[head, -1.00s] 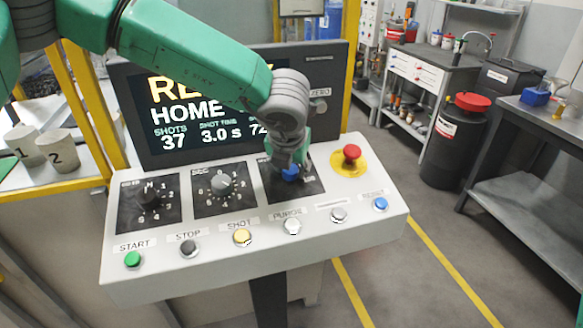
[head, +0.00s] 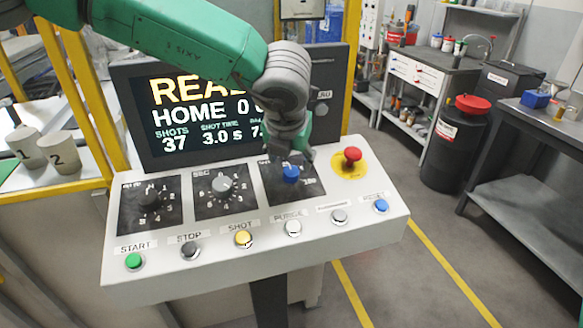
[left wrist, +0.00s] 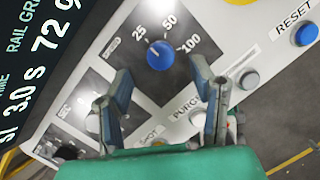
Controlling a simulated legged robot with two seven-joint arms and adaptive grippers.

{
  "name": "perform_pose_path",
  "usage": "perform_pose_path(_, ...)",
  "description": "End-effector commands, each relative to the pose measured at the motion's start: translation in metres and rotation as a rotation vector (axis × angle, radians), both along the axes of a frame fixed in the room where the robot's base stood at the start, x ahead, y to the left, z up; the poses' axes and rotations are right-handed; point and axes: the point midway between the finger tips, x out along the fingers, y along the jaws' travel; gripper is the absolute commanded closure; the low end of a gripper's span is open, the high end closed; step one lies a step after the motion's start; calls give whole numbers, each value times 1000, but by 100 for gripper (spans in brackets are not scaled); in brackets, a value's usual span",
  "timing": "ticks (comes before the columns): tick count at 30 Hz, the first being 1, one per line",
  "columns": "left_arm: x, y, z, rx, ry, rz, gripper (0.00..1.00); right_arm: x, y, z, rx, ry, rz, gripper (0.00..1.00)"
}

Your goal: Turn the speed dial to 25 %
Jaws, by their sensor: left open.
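The blue speed dial (head: 290,173) sits on a black plate (head: 310,192) at the right of the console's dial row. It also shows in the left wrist view (left wrist: 160,56), with the labels 25, 50 and 100 around it. A small pale mark on the dial appears to point toward 25, but it is small. My left gripper (head: 289,158) is just behind and above the dial in the head view. In the left wrist view its two fingers (left wrist: 160,72) are spread, one to each side below the dial, with a gap around it. My right gripper is not in view.
Two other dials (head: 149,197) (head: 222,185) stand to the left. A red emergency button (head: 352,154) is close on the right. A row of push buttons, from green (head: 134,261) to blue (head: 381,206), runs along the front. The screen (head: 185,122) stands behind.

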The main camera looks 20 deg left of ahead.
Motion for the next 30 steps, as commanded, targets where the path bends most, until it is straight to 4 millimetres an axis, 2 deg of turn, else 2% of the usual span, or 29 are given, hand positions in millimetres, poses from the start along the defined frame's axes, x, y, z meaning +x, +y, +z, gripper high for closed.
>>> perform_pose_path(3, -11, -2, 24, 0, -3, 1, 49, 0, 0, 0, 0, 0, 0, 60)
perform_pose_path(10, -25, -5, 52, 0, 0, 0, 49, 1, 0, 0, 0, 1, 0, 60)
perform_pose_path(26, -29, -6, 58, 0, 3, 1, 49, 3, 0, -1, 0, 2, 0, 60)
perform_pose_path(30, -29, -6, 70, 0, 2, 1, 49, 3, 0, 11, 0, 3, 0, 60)
